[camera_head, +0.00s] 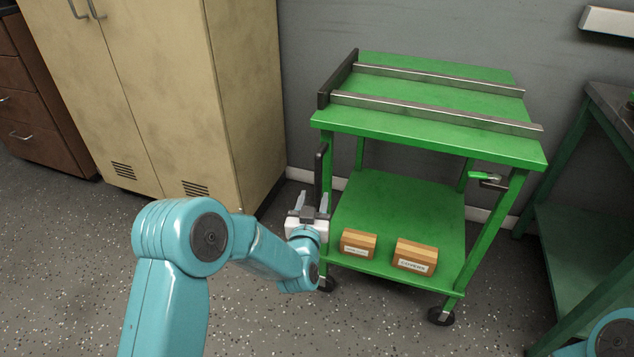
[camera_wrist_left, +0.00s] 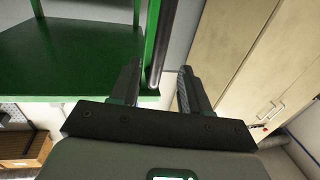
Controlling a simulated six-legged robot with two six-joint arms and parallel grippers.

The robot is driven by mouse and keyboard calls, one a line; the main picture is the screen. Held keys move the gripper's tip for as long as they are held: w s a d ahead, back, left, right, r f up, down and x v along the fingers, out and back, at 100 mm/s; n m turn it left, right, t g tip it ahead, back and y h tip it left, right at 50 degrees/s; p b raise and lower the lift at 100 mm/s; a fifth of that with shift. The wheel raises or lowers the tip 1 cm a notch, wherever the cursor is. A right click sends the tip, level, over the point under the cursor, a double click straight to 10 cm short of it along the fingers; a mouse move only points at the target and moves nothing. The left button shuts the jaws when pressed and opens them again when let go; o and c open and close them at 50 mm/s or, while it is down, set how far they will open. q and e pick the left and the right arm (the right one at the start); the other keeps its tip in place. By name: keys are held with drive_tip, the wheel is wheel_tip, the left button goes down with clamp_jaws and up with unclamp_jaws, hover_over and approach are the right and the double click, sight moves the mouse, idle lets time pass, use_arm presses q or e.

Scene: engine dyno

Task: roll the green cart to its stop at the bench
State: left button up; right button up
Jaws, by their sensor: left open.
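The green cart (camera_head: 430,125) stands on wheels, with two metal rails on its top and a lower shelf (camera_head: 395,205). A black upright handle bar (camera_head: 320,175) is on its left side. My left gripper (camera_head: 313,198) is open beside the cart's left edge, fingers pointing at the bar. In the left wrist view the bar (camera_wrist_left: 163,45) appears in the gap between the open fingers (camera_wrist_left: 160,72), nearer the left finger; I cannot tell whether they touch. The bench (camera_head: 610,105) stands right of the cart, with a floor gap between. My right gripper is out of view.
Two labelled wooden blocks (camera_head: 358,243) (camera_head: 415,256) sit on the lower shelf. A green-handled latch (camera_head: 485,178) is at the cart's right side. A beige cabinet (camera_head: 150,90) stands left, and a grey wall (camera_head: 420,30) behind. Speckled floor (camera_head: 70,250) is clear at left.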

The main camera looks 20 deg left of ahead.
sight(318, 182)
use_arm(q)
drive_tip(key=w, duration=0.2)
drive_tip(key=w+a, duration=0.1)
drive_tip(key=w, duration=0.2)
drive_tip(key=w+b, duration=0.1)
drive_tip(key=w, duration=0.2)
drive_tip(key=shift+w+a, duration=0.2)
drive_tip(key=shift+w, duration=0.05)
drive_tip(key=shift+c, duration=0.3)
clamp_jaws()
